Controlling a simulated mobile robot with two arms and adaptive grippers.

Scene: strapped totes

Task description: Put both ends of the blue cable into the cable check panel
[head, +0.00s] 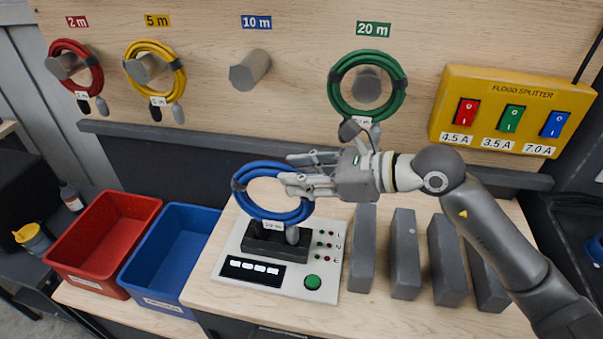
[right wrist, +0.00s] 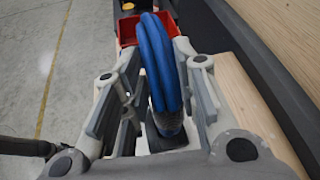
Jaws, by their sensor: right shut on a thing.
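The blue cable (head: 239,184) is a coiled loop with dark ties and a white tag. My right gripper (head: 290,178) is shut on the right side of the coil and holds it upright over the cable check panel (head: 231,250). In the right wrist view the blue coil (right wrist: 158,60) stands between the two fingers. The panel is a white plate with a dark block, a display, small lights and a green button. One grey cable end (head: 292,235) hangs at the block's right end; I cannot tell whether it is in a socket. The other end is hidden. My left gripper is not in view.
A red bin (head: 75,285) and blue bin (head: 150,296) stand left. Several grey blocks (head: 405,255) stand right of the panel. A yellow flood splitter (head: 480,90) is on the wall.

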